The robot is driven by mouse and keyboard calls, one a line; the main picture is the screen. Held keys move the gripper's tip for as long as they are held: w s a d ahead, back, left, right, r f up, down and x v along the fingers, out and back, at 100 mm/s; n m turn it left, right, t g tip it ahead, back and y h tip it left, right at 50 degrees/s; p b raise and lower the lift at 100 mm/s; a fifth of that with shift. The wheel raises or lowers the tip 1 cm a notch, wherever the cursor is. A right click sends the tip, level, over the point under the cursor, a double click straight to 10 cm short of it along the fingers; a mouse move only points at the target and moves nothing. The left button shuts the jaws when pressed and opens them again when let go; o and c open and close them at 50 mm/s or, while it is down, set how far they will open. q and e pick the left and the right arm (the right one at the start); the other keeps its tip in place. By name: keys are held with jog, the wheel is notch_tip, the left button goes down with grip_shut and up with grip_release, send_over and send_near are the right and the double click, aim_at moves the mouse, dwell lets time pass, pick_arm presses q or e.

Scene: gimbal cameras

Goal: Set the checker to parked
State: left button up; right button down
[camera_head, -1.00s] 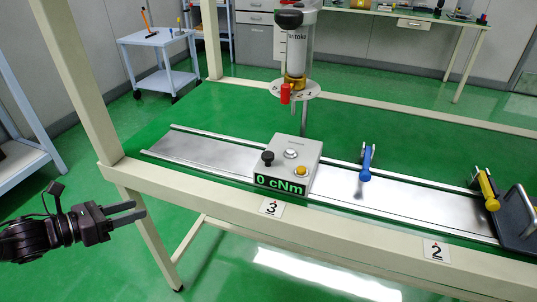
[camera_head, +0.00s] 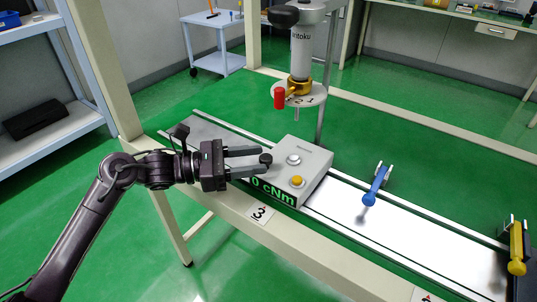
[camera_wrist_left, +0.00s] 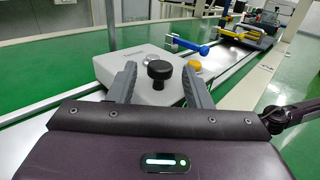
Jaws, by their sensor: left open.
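The checker (camera_head: 318,172) is a light grey box on the metal rail, with a green "0 cNm" display on its front. On top are a black knob (camera_head: 266,159), a silver button (camera_head: 293,160) and a yellow button (camera_head: 297,181). My left gripper (camera_head: 262,161) is open, its two fingers on either side of the black knob. In the left wrist view the knob (camera_wrist_left: 159,71) stands between the fingertips with gaps on both sides, and the checker (camera_wrist_left: 118,66) lies beyond. My right gripper is not in view.
A white driver with a red lever (camera_head: 279,98) and round plate hangs behind the checker. A blue-handled tool (camera_head: 375,186) stands right of it, and a yellow-handled one (camera_head: 516,250) farther right. A beige frame beam with label 3 (camera_head: 262,214) runs along the front.

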aim_at(266, 157)
pick_arm(q)
jog(key=shift+w+d, duration=0.15)
jog(key=shift+d, duration=0.65)
jog(key=shift+w+d, duration=0.1)
jog(key=shift+d, duration=0.7)
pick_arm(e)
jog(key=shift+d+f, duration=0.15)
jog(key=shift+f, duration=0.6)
pick_arm(q)
grip_shut()
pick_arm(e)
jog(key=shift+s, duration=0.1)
